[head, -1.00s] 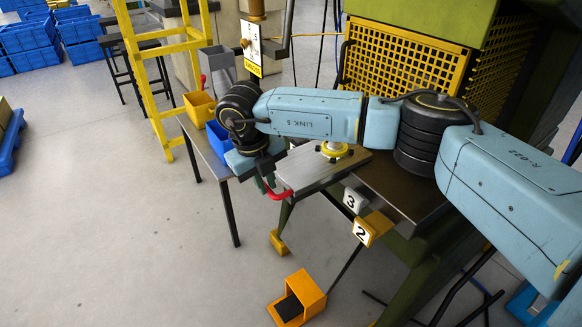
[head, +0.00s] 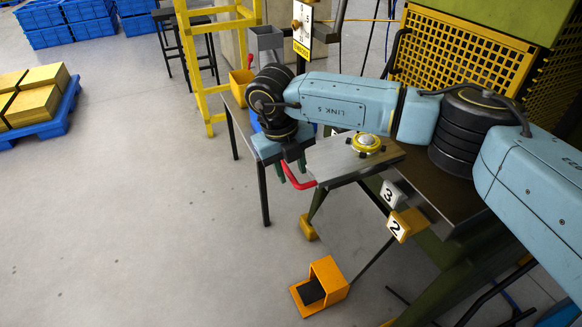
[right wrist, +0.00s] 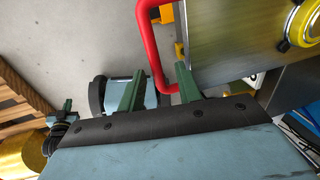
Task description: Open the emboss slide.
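The emboss slide is a flat metal plate (head: 335,160) with a round yellow-rimmed die (head: 366,143) on it and a red bar handle (head: 297,180) at its near left edge. My right gripper (head: 293,168) hangs over the handle, its fingers partly hidden by the wrist. In the right wrist view the green fingers (right wrist: 158,88) are apart, and the red handle (right wrist: 152,45) bends through the gap between them. I see clearance beside the handle; contact is not clear. The plate (right wrist: 230,35) lies to the right there.
Blocks marked 3 (head: 392,194) and 2 (head: 407,224) sit at the press table's front edge. An orange pedal box (head: 322,287) stands on the floor below. A side table with a yellow bin (head: 240,85) lies behind my wrist. The floor at left is open.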

